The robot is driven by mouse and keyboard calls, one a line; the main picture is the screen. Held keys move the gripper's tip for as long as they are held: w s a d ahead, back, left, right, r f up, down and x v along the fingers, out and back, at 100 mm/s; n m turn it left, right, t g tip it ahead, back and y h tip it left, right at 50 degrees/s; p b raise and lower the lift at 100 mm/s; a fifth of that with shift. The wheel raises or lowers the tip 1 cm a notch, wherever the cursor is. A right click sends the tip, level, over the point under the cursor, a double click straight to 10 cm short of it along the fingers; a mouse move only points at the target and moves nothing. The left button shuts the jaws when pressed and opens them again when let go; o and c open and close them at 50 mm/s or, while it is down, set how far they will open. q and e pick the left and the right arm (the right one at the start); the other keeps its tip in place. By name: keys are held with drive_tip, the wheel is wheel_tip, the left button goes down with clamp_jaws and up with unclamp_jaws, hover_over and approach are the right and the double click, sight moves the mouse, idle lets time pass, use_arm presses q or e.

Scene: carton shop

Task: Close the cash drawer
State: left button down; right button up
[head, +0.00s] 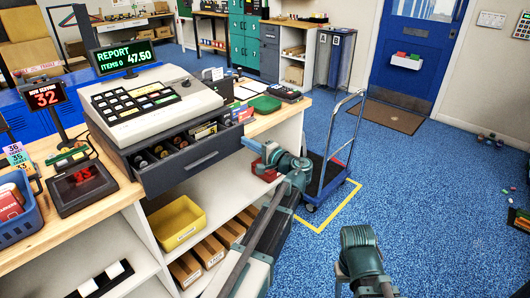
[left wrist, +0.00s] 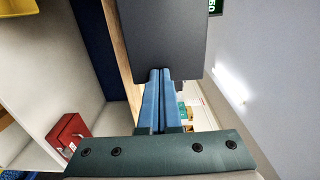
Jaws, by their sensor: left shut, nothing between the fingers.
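The cash drawer (head: 195,160) is dark grey and stands open below the cash register (head: 150,100). Coins and notes show in its compartments. My left gripper (head: 250,145) is shut and empty, its blue fingertips at the right end of the drawer front. In the left wrist view the shut fingers (left wrist: 163,100) point at a dark grey panel (left wrist: 190,40), which looks like the drawer. I cannot tell whether they touch it. My right gripper is out of view; a teal part of my right arm shows at the bottom right.
The wooden counter (head: 262,124) carries a green tray (head: 265,104) right of the register. A yellow bin (head: 176,222) and cardboard boxes sit on shelves below. A blue hand cart (head: 325,175) stands to the right. Open blue floor lies beyond it.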

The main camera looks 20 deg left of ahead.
use_arm(q)
drive_tip(key=x, duration=1)
drive_tip(key=shift+w+r, duration=0.1)
drive_tip(key=shift+w+a, duration=0.1)
drive_tip(key=shift+a, duration=0.05)
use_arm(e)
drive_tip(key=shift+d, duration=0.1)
use_arm(q)
drive_tip(key=shift+r, duration=0.15)
